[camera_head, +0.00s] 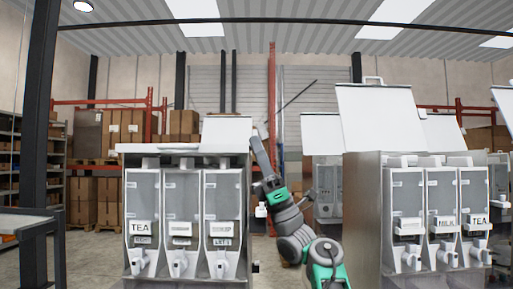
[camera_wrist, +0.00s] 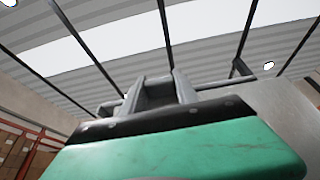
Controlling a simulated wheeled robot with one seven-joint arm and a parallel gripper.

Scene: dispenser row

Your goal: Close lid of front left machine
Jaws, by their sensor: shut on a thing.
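The front left machine (camera_head: 187,215) stands at left in the head view, with several clear compartments and taps on its front. Its lid (camera_head: 140,148) lies about flat across the top, seen almost edge-on; a small gap beneath it cannot be ruled out. My gripper (camera_head: 258,138) is at the machine's upper right side, pointing up. In the wrist view the fingers (camera_wrist: 165,90) are close together at a pale grey edge, which looks like the lid's edge; the exact contact is hidden.
Another machine (camera_head: 430,215) stands at right with its lid (camera_head: 380,118) raised upright. More machines stand behind, one (camera_head: 326,190) between the front two. A dark post (camera_head: 38,110) and a shelf are at far left. My arm fills part of the gap between the front machines.

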